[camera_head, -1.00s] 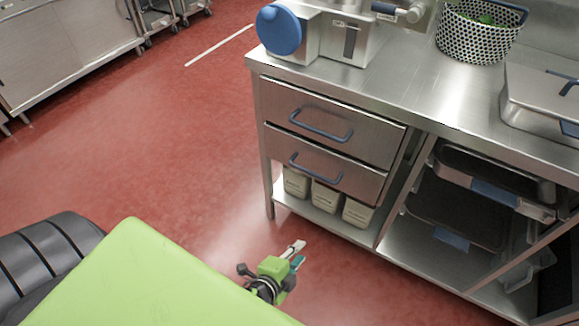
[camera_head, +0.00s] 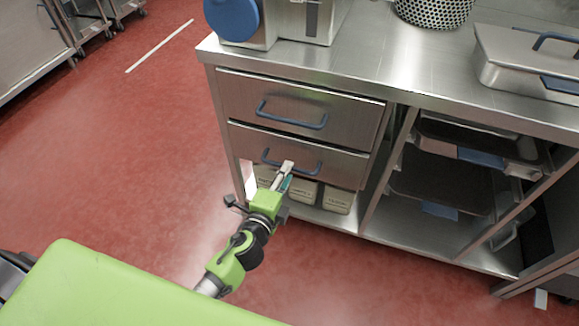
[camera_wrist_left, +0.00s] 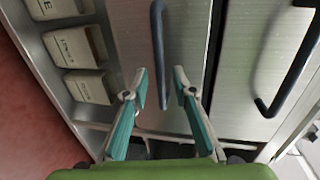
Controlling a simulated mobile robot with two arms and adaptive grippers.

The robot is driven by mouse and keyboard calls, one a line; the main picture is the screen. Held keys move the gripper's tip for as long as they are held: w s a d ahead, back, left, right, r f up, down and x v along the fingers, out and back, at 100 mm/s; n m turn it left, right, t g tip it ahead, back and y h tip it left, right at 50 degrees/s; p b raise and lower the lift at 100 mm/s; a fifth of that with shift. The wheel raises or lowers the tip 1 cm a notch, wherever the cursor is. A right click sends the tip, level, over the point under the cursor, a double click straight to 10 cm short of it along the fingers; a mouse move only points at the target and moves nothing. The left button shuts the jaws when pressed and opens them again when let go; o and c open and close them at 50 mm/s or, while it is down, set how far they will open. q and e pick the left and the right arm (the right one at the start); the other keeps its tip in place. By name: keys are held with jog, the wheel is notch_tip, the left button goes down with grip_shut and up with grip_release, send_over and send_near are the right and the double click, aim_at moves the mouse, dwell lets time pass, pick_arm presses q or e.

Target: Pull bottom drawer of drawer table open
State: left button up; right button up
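The drawer table (camera_head: 212,52) is steel with two stacked drawers. The bottom drawer (camera_head: 340,168) looks shut, and its blue bar handle (camera_head: 308,168) also shows in the left wrist view (camera_wrist_left: 158,30). My left gripper (camera_head: 286,172) is at this handle. In the left wrist view my left gripper (camera_wrist_left: 160,80) is open, with one finger on each side of the handle's end part. Contact cannot be told. My right gripper is not in view.
The shut top drawer (camera_head: 350,105) has its own blue handle (camera_head: 290,122) just above. Pale containers (camera_head: 337,200) stand on the shelf below. An open rack with trays (camera_head: 440,185) is to the right. Red floor (camera_head: 130,150) is clear at left.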

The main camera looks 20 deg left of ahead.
pick_arm(q)
jog(key=shift+x, duration=1.85)
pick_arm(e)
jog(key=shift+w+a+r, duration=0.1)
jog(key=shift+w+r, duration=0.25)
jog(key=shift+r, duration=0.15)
pick_arm(q)
grip_shut()
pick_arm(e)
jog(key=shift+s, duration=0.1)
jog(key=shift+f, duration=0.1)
